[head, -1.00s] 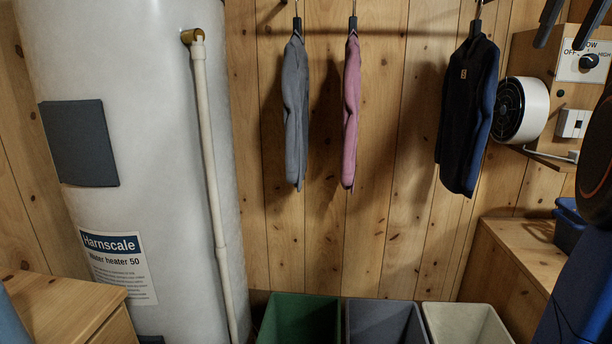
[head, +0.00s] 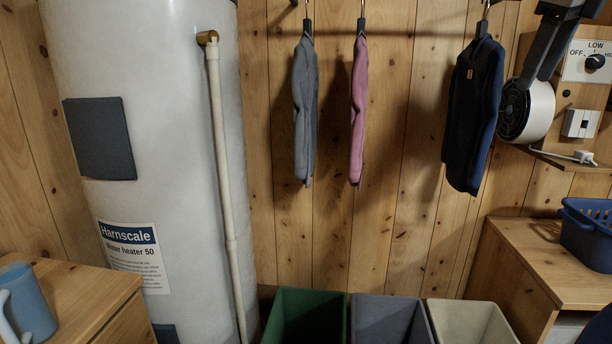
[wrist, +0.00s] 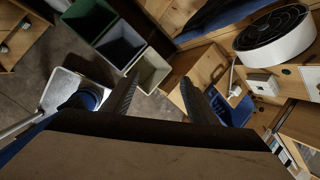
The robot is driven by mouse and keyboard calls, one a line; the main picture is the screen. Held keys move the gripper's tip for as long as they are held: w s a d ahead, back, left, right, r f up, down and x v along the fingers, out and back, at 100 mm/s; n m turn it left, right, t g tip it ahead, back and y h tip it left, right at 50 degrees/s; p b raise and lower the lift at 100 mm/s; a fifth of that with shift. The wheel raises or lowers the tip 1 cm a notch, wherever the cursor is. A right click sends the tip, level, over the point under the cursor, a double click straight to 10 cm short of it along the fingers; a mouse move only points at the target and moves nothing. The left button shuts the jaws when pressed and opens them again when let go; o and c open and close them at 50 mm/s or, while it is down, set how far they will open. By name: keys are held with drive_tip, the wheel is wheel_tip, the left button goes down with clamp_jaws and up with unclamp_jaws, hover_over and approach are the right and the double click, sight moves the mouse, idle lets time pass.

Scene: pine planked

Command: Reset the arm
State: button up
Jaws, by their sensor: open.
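My gripper (head: 537,80) shows at the top right of the head view, its two dark fingers pointing down in front of the white round fan (head: 540,110). In the wrist view my gripper (wrist: 160,78) has its two fingers wide apart, with nothing between them. It is open and empty. Only the end of my arm shows at the top right of the head view; the rest is out of frame.
Grey (head: 304,110), pink (head: 358,110) and dark blue (head: 472,115) garments hang along the wall. Green (head: 303,318), grey (head: 390,322) and off-white (head: 470,325) bins stand below. A blue basket (head: 588,232) sits on the right cabinet, a blue mug (head: 28,305) on the left one.

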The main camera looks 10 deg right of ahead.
drive_tip(key=s+a+f+n, duration=0.2)
drive_tip(key=a+f+n, duration=0.4)
drive_tip(key=f+n, duration=0.3)
drive_tip(key=s+a+f+n, duration=0.1)
drive_tip(key=a+f+n, duration=0.55)
drive_tip(key=f, duration=0.55)
drive_tip(key=s+a+f+n, duration=0.2)
drive_tip(key=f+n, duration=0.3)
drive_tip(key=f, duration=0.4)
drive_tip(key=s+a+f+n, duration=0.3)
drive_tip(key=s+f+n, duration=0.2)
drive_tip(key=f, duration=0.4)
drive_tip(key=s+a+f+n+y, duration=0.1)
drive_tip(key=s+a+f+n, duration=0.2)
drive_tip(key=f+n, duration=0.3)
wheel_tip(320, 180, down, 3)
drive_tip(key=shift+s+a+r, duration=0.1)
drive_tip(key=shift+s+a, duration=0.15)
drive_tip(key=shift+s, duration=0.5)
